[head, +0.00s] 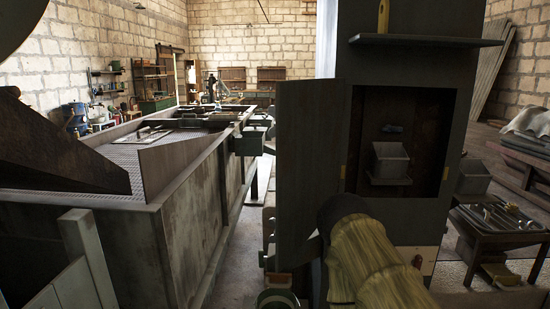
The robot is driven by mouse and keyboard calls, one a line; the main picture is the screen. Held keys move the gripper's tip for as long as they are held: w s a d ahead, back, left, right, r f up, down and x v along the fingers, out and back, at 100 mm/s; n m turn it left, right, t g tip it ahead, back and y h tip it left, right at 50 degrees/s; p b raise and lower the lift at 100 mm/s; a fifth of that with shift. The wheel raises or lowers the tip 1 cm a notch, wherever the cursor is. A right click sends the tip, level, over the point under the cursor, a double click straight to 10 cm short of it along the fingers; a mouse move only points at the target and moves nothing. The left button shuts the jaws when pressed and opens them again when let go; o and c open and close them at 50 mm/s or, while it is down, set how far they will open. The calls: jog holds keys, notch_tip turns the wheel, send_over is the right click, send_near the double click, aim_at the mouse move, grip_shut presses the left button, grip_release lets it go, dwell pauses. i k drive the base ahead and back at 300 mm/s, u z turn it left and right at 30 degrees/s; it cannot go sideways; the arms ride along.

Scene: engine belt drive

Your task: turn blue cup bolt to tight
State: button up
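I cannot make out a blue cup bolt in the head view. No gripper fingers show. A ribbed olive-green sleeve (375,265) rises from the bottom centre and ends in a dark rounded part (342,208); I cannot tell for sure whether it is my arm. It stands in front of a tall dark cabinet (420,65) and hides part of its lower front. The cabinet's door (308,180) stands open to the left. Inside the opening, a small grey box (390,160) sits on a little shelf.
A long metal tank (190,235) with a grated top fills the left. A small table (500,230) with metal tools stands at the right. A ledge (425,40) juts from the cabinet above the opening. A narrow floor strip (240,255) shows between tank and cabinet.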

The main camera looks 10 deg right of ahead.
aim_at(387, 128)
jog(key=k, duration=0.65)
jog(key=z, duration=0.05)
jog(key=i, duration=0.7)
jog(key=z, duration=0.85)
jog(key=i, duration=0.65)
jog(key=z, duration=0.7)
